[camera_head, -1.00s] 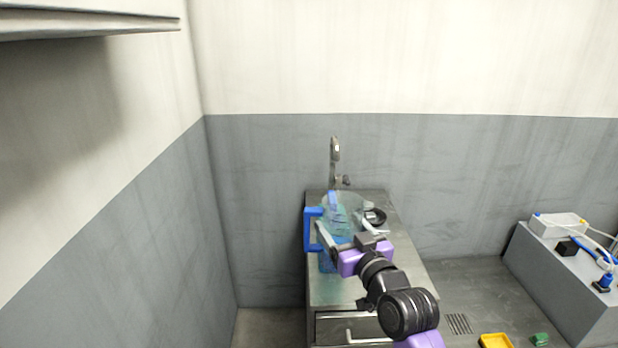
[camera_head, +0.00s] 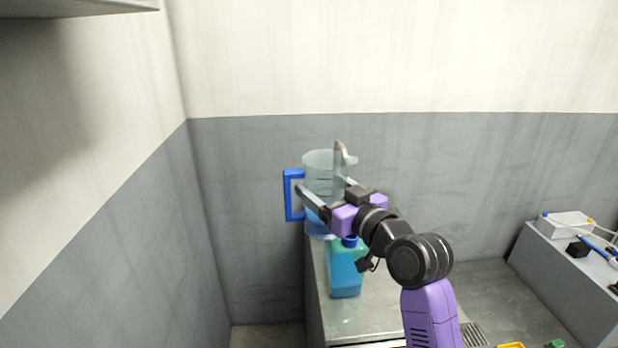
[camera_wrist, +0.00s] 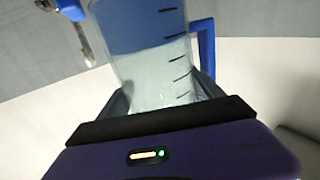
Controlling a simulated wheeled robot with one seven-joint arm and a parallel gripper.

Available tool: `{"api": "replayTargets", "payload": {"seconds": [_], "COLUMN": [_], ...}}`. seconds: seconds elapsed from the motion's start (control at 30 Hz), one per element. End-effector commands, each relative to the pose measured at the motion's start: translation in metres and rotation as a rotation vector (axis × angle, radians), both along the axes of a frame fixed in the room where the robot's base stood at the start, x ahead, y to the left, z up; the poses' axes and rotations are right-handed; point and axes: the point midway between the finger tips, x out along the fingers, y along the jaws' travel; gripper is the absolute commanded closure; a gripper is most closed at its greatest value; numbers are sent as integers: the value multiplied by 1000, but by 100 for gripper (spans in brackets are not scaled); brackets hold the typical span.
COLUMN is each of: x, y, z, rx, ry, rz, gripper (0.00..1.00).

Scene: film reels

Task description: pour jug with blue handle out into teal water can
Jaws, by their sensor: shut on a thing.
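The clear jug (camera_head: 322,166) with its blue handle (camera_head: 288,195) is held between the fingers of my gripper (camera_head: 324,188), above the counter. The handle points left. The jug looks about upright, and blue liquid (camera_head: 316,222) shows low in it. In the wrist view the jug wall (camera_wrist: 150,50) shows dark measuring marks, with the blue handle (camera_wrist: 205,45) to its right. The teal water can (camera_head: 346,275) stands upright on the counter, below and nearer than the jug; its blue top (camera_head: 350,241) is partly beside my gripper.
The metal counter (camera_head: 375,318) stands against the grey wall. A tap (camera_head: 341,150) rises just behind the jug. A grey bench (camera_head: 565,262) at the right carries a white box (camera_head: 566,225) and cables. Bare counter shows around the can's base.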

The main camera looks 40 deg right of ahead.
Motion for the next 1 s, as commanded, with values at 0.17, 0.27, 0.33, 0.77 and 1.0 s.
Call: {"api": "replayTargets", "payload": {"seconds": [0.17,0.27,0.33,0.77,1.0], "x": [1,2,4,13,14], "y": [2,4,7,23,24], "z": [-4,-11,-16,-53,-73], "rx": [29,81,136,554,710], "ry": [-18,-48,-79,-320,-407], "rz": [0,0,1,-2,-2], "gripper": [85,85,85,85,85]}}
